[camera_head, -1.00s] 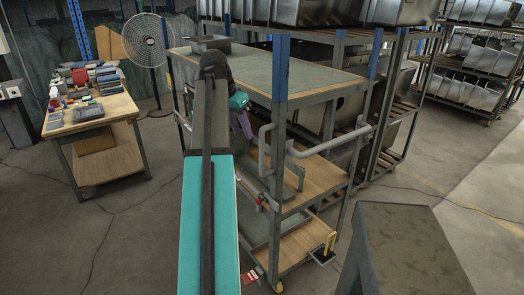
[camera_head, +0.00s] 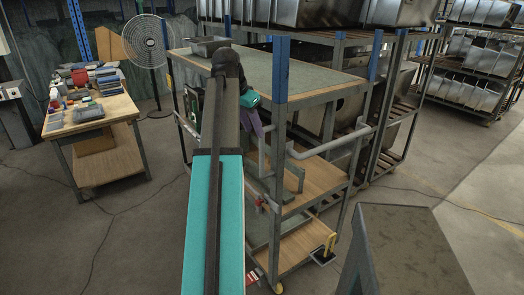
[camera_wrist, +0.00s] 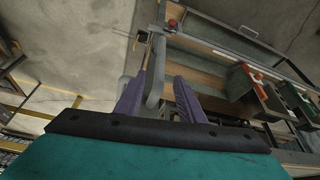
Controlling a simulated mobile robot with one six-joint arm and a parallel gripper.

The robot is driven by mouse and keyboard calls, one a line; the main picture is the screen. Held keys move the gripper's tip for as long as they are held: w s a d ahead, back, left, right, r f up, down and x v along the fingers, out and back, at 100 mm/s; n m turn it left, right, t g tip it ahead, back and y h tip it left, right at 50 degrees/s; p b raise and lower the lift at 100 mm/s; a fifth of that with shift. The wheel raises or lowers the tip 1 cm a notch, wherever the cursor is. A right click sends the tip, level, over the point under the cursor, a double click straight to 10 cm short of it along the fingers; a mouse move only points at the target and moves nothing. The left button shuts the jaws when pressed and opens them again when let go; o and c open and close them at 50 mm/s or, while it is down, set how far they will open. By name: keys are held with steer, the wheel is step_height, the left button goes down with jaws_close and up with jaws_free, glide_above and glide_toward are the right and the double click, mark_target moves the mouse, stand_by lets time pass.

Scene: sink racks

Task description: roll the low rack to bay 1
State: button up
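The low rack has a green top (camera_head: 300,78), wooden shelves (camera_head: 318,178) and blue-tipped posts. It stands right of my arm in the head view. A grey bent handle bar (camera_head: 325,143) sticks out from its near end. My gripper (camera_head: 259,130), with purple fingers, is at the left end of this bar. In the wrist view, my gripper (camera_wrist: 160,100) has its fingers apart, with the grey handle bar (camera_wrist: 155,85) running between them. A gap shows beside the right finger; contact on the left cannot be told. Bay 1 cannot be identified by any marking.
A wooden worktable (camera_head: 92,122) with boxes and tools stands at left, with a fan (camera_head: 147,42) behind it. Tall racks of steel sinks (camera_head: 480,60) stand behind and at right. A grey block-like surface (camera_head: 405,250) is near at front right. Floor at left front is clear.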

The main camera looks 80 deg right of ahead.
mark_target(260, 146)
steer(key=shift+p+x, duration=0.9)
steer(key=shift+x, duration=5)
steer(key=shift+c, duration=0.2)
jaws_close()
